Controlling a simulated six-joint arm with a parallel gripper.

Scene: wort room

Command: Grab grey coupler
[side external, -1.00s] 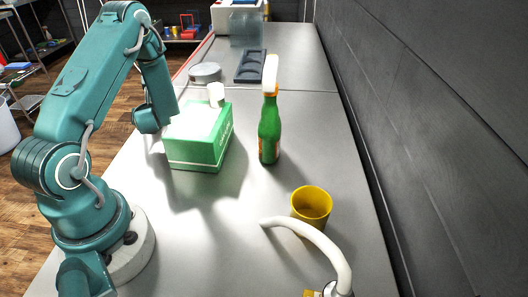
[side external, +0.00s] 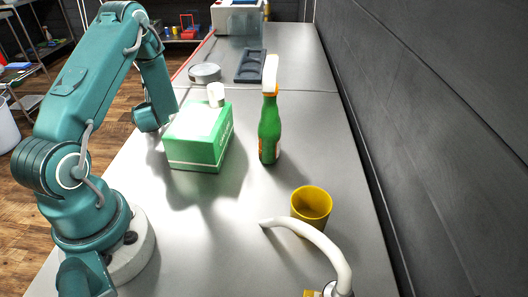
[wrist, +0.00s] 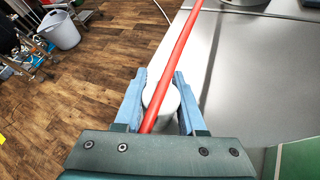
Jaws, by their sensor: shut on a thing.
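The grey coupler (wrist: 170,103) shows in the wrist view as a pale cylinder between the two blue fingers of my gripper (wrist: 160,74). The fingers are shut on it, one on each side. A red hose or strip (wrist: 181,45) crosses over the coupler in that view, so part of it is covered. In the side view the fingers and the coupler are not clearly visible; my wrist is left of the green box.
A green box (side external: 198,150), a green spray bottle (side external: 269,135), a yellow cup (side external: 312,207) and a white curved hose (side external: 322,243) are on the grey bench (side external: 240,225). A white cylinder (side external: 216,94) is by the box's far side. A wall (side external: 440,120) bounds the right.

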